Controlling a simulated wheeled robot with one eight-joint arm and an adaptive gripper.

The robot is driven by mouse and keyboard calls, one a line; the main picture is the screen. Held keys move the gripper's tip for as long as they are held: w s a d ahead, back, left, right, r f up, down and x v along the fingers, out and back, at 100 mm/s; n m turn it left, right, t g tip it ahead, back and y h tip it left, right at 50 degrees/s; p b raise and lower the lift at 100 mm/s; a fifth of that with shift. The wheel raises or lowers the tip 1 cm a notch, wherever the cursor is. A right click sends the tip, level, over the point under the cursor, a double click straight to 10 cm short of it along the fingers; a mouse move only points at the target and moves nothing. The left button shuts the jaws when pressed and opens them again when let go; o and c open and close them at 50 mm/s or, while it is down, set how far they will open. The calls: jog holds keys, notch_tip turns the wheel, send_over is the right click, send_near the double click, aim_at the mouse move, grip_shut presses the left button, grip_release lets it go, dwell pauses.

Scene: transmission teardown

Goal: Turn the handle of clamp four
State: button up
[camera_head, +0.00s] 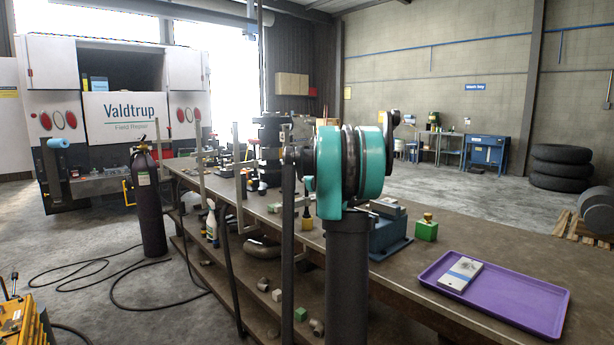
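Several grey upright bar clamps stand along the near edge of the workbench. One clamp (200,160) is towards the far end, another (239,165) is nearer, and a tall one (288,215) is just left of my arm. No number is readable, so I cannot tell which is clamp four, and its handle is not clearly distinguishable. A dark stacked assembly (268,140), possibly the transmission, stands behind the clamps. My teal and black arm covers part of the bench. My gripper's fingers are not visible.
The workbench (466,242) carries a purple tray (525,306) with a pale block, a green block (426,230) and a blue fixture (388,238). A dark gas cylinder (149,210) and cables are on the floor at left.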

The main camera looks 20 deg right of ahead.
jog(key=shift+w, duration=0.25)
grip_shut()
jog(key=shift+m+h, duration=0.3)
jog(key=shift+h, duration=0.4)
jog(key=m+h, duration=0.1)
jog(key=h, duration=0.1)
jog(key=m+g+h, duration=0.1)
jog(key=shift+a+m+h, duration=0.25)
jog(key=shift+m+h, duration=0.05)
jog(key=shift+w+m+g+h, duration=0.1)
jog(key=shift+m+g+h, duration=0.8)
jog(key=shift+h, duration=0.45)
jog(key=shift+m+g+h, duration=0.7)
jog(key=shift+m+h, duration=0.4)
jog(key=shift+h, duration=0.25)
